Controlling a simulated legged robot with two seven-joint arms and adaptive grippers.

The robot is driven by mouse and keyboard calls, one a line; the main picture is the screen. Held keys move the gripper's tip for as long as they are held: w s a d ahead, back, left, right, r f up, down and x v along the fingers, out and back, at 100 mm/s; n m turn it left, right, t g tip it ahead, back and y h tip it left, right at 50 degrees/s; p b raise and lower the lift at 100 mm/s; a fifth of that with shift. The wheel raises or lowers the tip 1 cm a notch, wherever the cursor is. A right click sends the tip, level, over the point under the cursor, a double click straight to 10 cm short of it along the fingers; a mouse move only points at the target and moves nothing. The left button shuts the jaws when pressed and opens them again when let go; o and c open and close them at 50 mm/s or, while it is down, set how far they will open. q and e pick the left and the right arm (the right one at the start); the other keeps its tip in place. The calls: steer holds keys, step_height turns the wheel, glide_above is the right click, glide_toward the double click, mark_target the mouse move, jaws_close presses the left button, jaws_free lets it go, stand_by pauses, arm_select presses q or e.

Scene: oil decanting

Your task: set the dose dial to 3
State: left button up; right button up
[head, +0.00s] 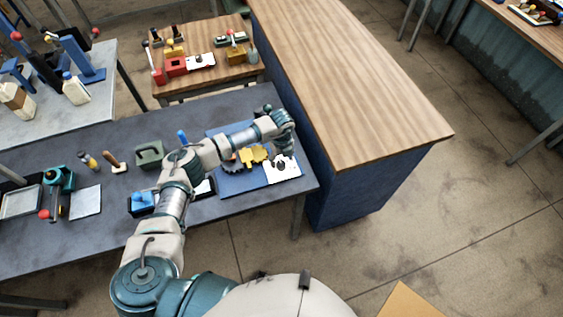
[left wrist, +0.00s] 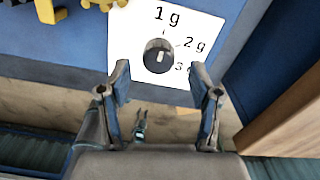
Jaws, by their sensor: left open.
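The dose dial (left wrist: 158,57) is a round dark knob with a pale mark on its top. It sits on a white card (left wrist: 197,28) printed 1 g, 2 g and a partly covered 3; I cannot tell for sure which number the mark points to. In the head view the white card (head: 291,172) lies at the right end of the blue board. My left gripper (head: 287,143) is above the card there. In the left wrist view its two fingers (left wrist: 164,82) are apart and empty, with the dial just beyond the tips. My right gripper is in neither view.
The blue board (head: 236,187) also carries yellow gear-like parts (head: 255,155). A tall wooden-topped counter (head: 350,85) stands close on the right.

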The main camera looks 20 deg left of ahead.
mark_target(281, 163)
arm_select(q)
steer(key=shift+a+f, duration=0.1)
steer(key=shift+f, duration=1.65)
steer(key=shift+c, duration=0.2)
steer(key=c, duration=1.1)
